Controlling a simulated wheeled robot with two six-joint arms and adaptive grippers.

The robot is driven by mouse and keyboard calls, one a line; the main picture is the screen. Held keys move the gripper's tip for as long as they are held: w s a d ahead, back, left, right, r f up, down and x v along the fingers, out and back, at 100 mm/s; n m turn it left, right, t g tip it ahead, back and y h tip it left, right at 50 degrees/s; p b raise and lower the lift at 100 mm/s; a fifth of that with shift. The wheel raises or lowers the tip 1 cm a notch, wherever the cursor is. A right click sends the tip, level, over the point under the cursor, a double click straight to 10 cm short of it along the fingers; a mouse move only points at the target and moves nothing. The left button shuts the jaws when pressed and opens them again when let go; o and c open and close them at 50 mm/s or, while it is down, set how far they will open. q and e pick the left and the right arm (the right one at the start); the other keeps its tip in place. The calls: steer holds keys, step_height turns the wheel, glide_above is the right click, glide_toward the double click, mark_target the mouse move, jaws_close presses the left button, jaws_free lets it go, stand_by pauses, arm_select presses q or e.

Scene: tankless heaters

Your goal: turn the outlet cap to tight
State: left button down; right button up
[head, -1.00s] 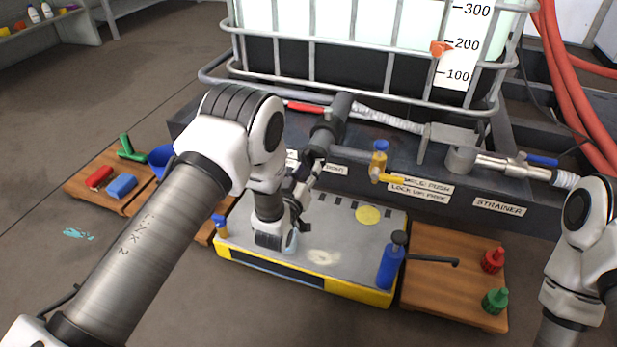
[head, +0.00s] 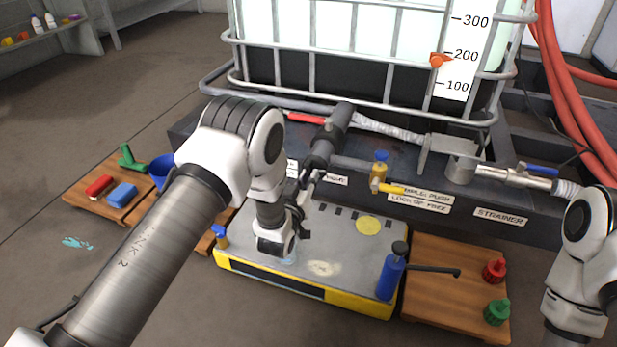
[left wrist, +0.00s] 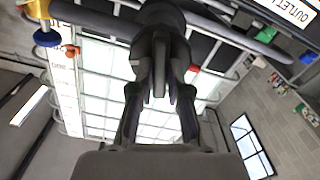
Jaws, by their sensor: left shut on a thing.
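The outlet cap (head: 320,152) is a dark grey piece at the near end of the dark outlet fitting (head: 338,122), below the caged tank. In the left wrist view the cap (left wrist: 160,45) is straight ahead, with a dark ridge pointing back between the fingers. My left gripper (head: 308,182) reaches up to it from below and is shut on it. In the left wrist view both fingers of the left gripper (left wrist: 159,95) lie along the two sides of the ridge. The exact contact is partly hidden. My right arm shows at the right edge, but its gripper is outside the frame.
A yellow-edged grey platform (head: 345,235) lies below, bearing a blue bottle (head: 392,275). A brass valve (head: 379,172) with a yellow lever stands right of the cap. Wooden boards lie either side; the right board (head: 450,262) bears red and green caps.

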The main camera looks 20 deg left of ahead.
arm_select(q)
steer(key=m+p, duration=1)
steer(key=m, duration=1.1)
steer(key=shift+f, duration=0.1)
stand_by(0.4)
steer(key=c, duration=1.1)
jaws_free()
